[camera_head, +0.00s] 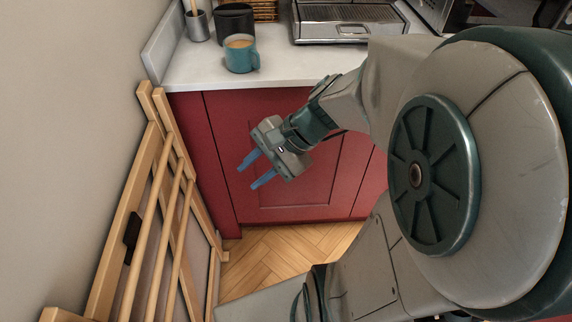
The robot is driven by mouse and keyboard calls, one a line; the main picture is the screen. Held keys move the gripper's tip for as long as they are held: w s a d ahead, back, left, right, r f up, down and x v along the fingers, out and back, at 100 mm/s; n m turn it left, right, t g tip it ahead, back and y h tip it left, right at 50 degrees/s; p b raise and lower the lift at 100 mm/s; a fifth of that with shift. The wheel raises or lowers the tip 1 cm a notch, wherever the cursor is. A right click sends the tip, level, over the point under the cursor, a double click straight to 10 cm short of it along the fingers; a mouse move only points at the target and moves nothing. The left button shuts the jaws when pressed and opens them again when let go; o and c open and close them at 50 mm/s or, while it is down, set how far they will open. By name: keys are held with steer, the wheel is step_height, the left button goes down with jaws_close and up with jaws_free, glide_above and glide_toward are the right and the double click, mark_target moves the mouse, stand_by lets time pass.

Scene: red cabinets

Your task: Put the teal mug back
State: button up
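The teal mug (240,58) stands upright near the front edge of the white counter (200,75), with a light brown drink showing inside. Its handle points to the right. My gripper (254,174) is below counter height in front of the red cabinet, apart from the mug. Its two blue fingers are spread with nothing between them.
A black canister (235,22) and a grey metal cup (197,26) stand behind the mug. A silver machine (348,24) is to the right on the counter. A wooden rack (150,215) stands along the left wall. The red cabinet (220,130) fronts the counter.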

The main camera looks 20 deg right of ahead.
steer(key=s+d+n+h, duration=0.3)
steer(key=d+n+h, duration=0.3)
steer(key=n, duration=0.6)
steer(key=shift+s+f+h, duration=0.15)
steer(key=shift+f+h, duration=0.1)
steer(key=shift+h, duration=0.85)
